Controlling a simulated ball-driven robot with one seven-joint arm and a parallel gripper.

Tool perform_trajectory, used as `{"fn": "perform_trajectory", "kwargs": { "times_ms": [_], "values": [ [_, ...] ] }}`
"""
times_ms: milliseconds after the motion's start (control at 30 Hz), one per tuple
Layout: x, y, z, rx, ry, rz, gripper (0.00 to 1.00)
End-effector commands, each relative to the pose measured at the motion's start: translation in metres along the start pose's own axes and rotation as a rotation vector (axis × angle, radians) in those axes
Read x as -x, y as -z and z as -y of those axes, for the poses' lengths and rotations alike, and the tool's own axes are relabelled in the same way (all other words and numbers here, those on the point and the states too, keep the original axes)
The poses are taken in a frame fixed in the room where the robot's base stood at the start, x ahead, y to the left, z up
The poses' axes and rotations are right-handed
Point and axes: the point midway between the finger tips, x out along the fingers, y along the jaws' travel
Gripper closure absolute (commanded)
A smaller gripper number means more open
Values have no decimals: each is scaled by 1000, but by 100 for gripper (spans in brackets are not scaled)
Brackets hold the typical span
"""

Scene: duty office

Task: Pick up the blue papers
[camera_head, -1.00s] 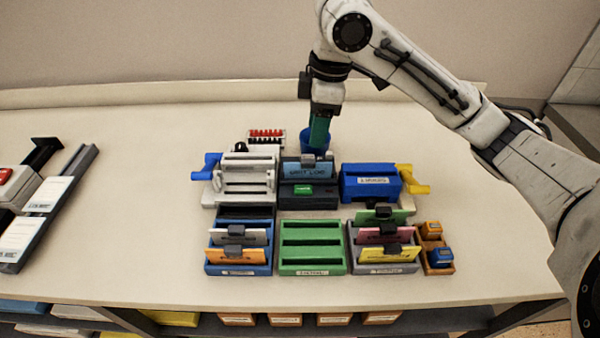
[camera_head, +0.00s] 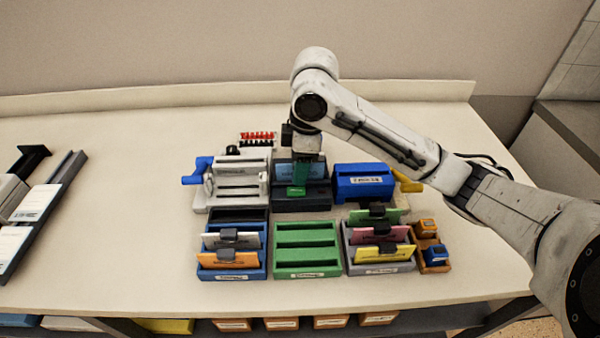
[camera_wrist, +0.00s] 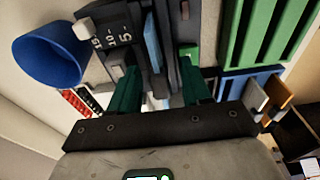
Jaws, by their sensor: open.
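The blue papers (camera_head: 285,170) stand upright in a dark holder (camera_head: 303,200) in the middle of the back row. In the wrist view a thin light-blue strip of the papers (camera_wrist: 152,43) shows inside the dark holder. My gripper (camera_head: 300,180) points down over the holder, in front of the papers, hiding their right part in the head view. Its two green fingers are apart in the wrist view (camera_wrist: 161,75). The papers' strip lies just beyond the gap between the fingertips. I see no contact with the papers, and the exact height is unclear.
A white machine with a blue crank (camera_head: 238,183) stands left of the holder, a blue box (camera_head: 363,183) right. In front are a blue rack (camera_head: 234,272), an empty green rack (camera_head: 306,270) and a grey rack (camera_head: 380,267). A blue cup (camera_wrist: 48,50) stands behind.

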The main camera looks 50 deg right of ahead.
Motion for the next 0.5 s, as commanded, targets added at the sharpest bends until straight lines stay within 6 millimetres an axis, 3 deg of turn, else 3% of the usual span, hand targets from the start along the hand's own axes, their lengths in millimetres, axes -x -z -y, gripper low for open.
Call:
{"fn": "perform_trajectory", "kwargs": {
  "times_ms": [200,500],
  "values": [
    [0,0,0,0,0,0,54],
    [0,0,0,0,1,0,83]
  ]
}}
